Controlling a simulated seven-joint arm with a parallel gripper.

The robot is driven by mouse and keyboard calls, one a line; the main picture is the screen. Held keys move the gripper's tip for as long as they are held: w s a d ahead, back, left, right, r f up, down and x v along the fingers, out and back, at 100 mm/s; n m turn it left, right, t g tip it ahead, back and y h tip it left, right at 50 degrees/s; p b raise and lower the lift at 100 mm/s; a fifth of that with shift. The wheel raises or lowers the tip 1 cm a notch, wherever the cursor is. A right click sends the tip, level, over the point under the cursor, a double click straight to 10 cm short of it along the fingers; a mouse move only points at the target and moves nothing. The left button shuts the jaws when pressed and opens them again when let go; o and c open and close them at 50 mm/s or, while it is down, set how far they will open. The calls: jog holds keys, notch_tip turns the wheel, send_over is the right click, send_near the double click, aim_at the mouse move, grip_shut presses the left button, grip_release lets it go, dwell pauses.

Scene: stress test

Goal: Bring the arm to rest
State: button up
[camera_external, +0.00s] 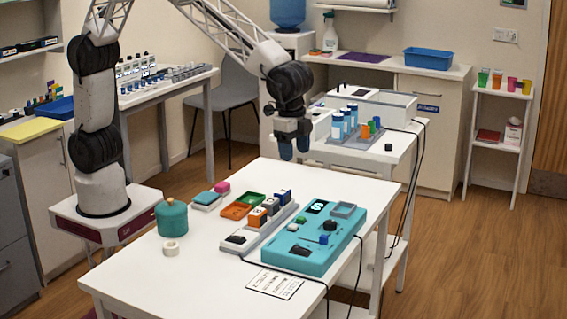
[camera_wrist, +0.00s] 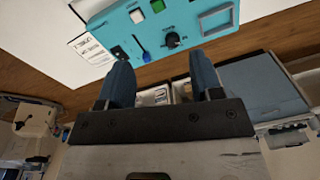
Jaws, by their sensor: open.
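My gripper (camera_external: 294,149) hangs from my arm above the far edge of the white table, with its blue fingers pointing down. In the wrist view my gripper (camera_wrist: 165,88) shows two blue fingers spread wide apart with nothing between them. A teal device (camera_external: 311,258) with a small screen, knobs and a grey square frame lies on the table, to the right of and nearer than my gripper. The same teal device (camera_wrist: 112,47) shows at the top of the wrist view, beyond the fingertips. My gripper appears apart from everything on the table.
A side table behind holds several blue-and-white bottles (camera_external: 337,126) and a white machine (camera_external: 372,102). Black cables hang at the table's right.

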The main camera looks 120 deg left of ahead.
jog(key=s+a+r+n+t, duration=0.1)
jog(key=s+r, duration=0.4)
jog(key=s, duration=0.7)
jog(key=s+r, duration=0.5)
jog(key=s, duration=0.7)
jog(key=s+f+n+t, duration=0.1)
jog(key=s, duration=2.3)
jog(key=shift+a+f+n+h, duration=0.2)
jog(key=shift+f+n+h, duration=0.1)
